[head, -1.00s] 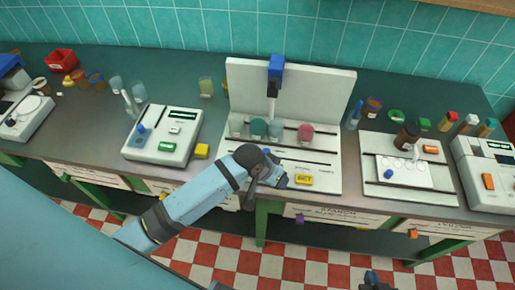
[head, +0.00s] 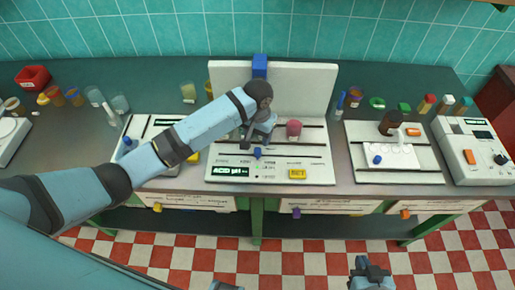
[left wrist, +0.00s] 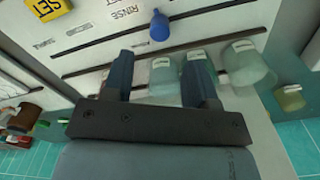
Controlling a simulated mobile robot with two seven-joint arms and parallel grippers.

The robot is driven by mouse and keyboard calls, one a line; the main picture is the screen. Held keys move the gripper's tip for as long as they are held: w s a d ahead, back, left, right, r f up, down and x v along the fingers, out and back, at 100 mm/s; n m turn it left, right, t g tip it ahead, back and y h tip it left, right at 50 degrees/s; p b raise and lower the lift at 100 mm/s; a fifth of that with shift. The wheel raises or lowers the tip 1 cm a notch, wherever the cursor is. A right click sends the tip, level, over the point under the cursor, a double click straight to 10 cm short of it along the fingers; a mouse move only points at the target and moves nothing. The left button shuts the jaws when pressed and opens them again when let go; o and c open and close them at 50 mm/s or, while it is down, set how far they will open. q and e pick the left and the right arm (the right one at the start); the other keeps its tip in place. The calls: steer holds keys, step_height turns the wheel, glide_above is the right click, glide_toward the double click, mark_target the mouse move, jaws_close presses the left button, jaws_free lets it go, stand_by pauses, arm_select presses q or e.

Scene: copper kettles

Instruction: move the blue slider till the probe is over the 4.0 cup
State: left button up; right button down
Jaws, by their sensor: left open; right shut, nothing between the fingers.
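The pH station (head: 320,172) stands at the middle of the bench, with a tall white back panel. Its blue slider (head: 257,153) is a small knob on a dark slot near the front; it also shows in the left wrist view (left wrist: 159,26). My left gripper (head: 259,138) is open just behind the knob, apart from it; in the left wrist view its fingers (left wrist: 160,55) straddle the line towards the knob. A pink cup (head: 293,129) stands on the right; pale cups (left wrist: 248,62) show near the fingers, labels unreadable. My arm hides the probe below its blue block (head: 260,66). My right gripper (head: 370,272) is shut, low and away from the bench.
The station has a yellow SET button (head: 297,174) and a lit display (head: 230,171) reading "ACID pH". Another instrument (head: 473,150) stands at far right. The tiled floor in front is open.

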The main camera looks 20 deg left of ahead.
mark_target(258, 149)
arm_select(q)
step_height(258, 149, down, 8)
steer(key=shift+r, duration=0.1)
arm_select(e)
steer(key=shift+r, duration=0.2)
arm_select(q)
steer(key=shift+c, duration=0.5)
